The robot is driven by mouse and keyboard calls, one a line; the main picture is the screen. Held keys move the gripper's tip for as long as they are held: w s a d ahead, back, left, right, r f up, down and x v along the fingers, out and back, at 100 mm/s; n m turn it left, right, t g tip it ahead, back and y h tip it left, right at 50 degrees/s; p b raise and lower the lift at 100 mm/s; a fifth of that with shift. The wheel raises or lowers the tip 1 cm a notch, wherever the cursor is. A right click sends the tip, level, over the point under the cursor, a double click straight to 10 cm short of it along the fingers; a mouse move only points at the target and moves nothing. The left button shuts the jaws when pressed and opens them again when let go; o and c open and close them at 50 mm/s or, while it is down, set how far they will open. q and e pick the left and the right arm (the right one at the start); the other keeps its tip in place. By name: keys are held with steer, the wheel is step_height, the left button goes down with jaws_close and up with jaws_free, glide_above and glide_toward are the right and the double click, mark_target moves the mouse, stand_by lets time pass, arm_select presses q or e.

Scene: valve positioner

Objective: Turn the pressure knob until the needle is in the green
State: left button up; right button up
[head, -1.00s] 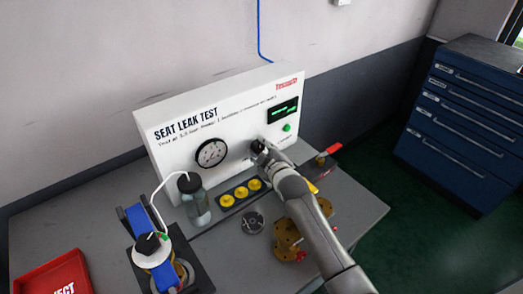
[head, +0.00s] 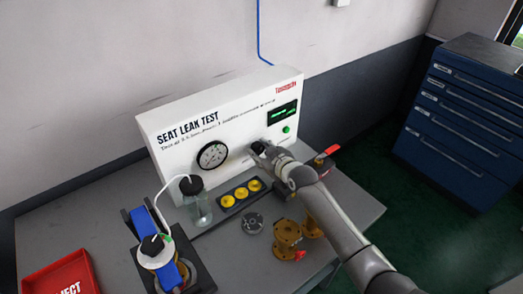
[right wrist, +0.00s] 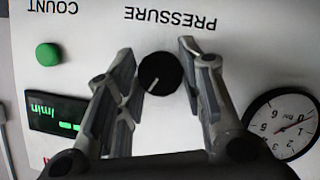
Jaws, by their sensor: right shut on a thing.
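The white SEAT LEAK TEST panel (head: 170,150) stands on the bench. Its round black pressure knob (right wrist: 158,72) has a white pointer line and shows below the word PRESSURE in the upside-down right wrist view. My right gripper (head: 262,149) is at the panel, its fingers (right wrist: 157,58) on either side of the knob and shut on it. My left gripper is not in view.
A green button (head: 287,129) and lit display (head: 282,112) are beside the knob. A bottle (head: 197,203), yellow parts in a black holder (head: 228,201), brass fittings (head: 287,235) and a blue fixture (head: 141,225) crowd the bench. A red tray (head: 62,275) is at front left.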

steer(key=shift+m+g+y, duration=0.3)
steer(key=shift+m, duration=0.2)
stand_by(0.3)
steer(key=o, duration=1)
steer(key=shift+o, duration=0.2)
steer(key=v, duration=0.7)
steer(key=shift+s+d, duration=0.2)
steer(key=shift+b, duration=0.3)
